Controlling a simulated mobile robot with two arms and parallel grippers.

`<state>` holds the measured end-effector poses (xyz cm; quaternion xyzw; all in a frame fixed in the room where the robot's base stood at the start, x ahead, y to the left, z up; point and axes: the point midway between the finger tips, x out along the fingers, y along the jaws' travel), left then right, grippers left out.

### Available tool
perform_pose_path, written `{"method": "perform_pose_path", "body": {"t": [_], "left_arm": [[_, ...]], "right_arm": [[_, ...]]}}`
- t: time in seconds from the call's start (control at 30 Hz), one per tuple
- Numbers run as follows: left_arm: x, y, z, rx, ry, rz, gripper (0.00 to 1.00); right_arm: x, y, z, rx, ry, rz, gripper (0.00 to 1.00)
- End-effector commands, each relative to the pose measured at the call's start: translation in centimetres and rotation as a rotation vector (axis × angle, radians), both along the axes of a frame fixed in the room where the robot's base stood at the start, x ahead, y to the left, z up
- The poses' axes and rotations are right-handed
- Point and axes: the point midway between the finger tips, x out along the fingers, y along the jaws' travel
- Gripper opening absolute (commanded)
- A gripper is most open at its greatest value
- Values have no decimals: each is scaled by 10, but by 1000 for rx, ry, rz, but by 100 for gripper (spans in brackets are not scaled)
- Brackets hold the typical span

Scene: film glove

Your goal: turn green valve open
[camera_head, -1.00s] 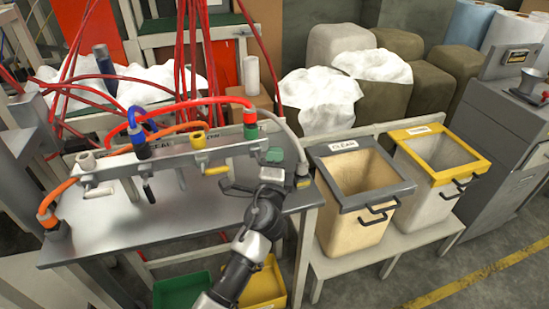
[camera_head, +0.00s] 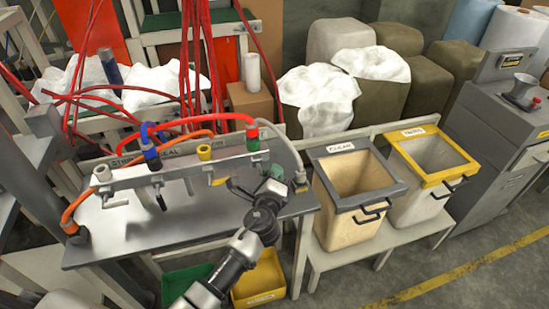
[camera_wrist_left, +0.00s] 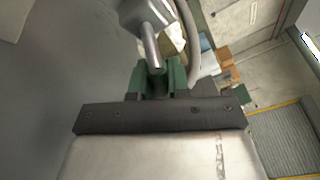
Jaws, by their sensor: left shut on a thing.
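The green-collared valve (camera_head: 252,139) is at the right end of the metal pipe rack on the workbench. My left gripper (camera_head: 268,176) is just below and right of it at the bench's right end. The left wrist view shows the green fingers of my left gripper (camera_wrist_left: 161,78) closed around a thin metal lever (camera_wrist_left: 151,45). The lever comes down from a grey metal valve body (camera_wrist_left: 143,12). Its tip is hidden between the fingers. In the head view my gripper hides the lever. My right gripper is not in view.
Blue (camera_head: 151,152) and yellow (camera_head: 204,153) valves sit left along the rack, with red and orange hoses. A grey hose (camera_head: 290,150) curves close behind my gripper. A grey-rimmed bin (camera_head: 355,205) and a yellow-rimmed bin (camera_head: 418,190) stand to the right.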

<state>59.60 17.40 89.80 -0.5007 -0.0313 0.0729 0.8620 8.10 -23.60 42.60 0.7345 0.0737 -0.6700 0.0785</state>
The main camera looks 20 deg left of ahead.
Motion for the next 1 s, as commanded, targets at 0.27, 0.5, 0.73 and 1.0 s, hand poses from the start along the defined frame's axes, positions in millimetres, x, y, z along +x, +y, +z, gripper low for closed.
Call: {"method": "perform_pose_path", "body": {"t": [0.27,0.5,0.73,1.0], "left_arm": [[-4,5,0,220,152,-1,0],[-7,10,-7,408,280,-1,0],[-12,16,-12,585,400,-1,0],[-16,22,-16,761,517,-1,0]], "right_arm": [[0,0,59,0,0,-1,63],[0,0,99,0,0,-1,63],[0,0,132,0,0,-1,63],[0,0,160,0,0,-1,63]]}}
